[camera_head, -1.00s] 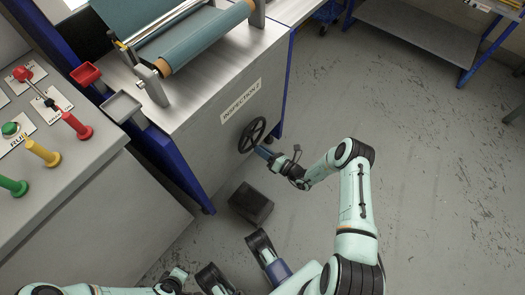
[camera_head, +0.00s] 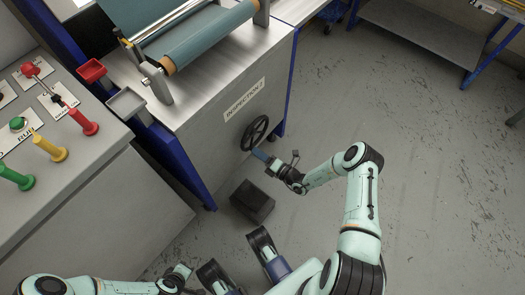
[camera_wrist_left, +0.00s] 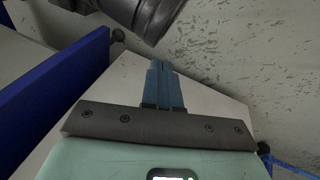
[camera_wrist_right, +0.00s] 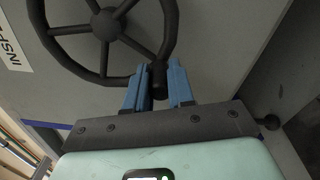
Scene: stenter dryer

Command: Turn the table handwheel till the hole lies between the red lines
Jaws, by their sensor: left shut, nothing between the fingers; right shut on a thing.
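The dark spoked handwheel (camera_head: 254,132) is on the grey side panel of the inspection table, beside the "INSPECTION" label. It also shows large in the right wrist view (camera_wrist_right: 108,25). My right gripper (camera_head: 259,154) is at the wheel's lower rim. In the right wrist view its blue fingers (camera_wrist_right: 160,80) are shut on the wheel's short dark handle (camera_wrist_right: 158,73). My left gripper (camera_wrist_left: 163,75) is shut and empty, away from the wheel, over the floor area. I cannot make out the hole or the red lines in any view.
A control panel with coloured levers (camera_head: 50,148) stands at the left. A dark box (camera_head: 252,202) is on the floor below the wheel. The floor at the right is open.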

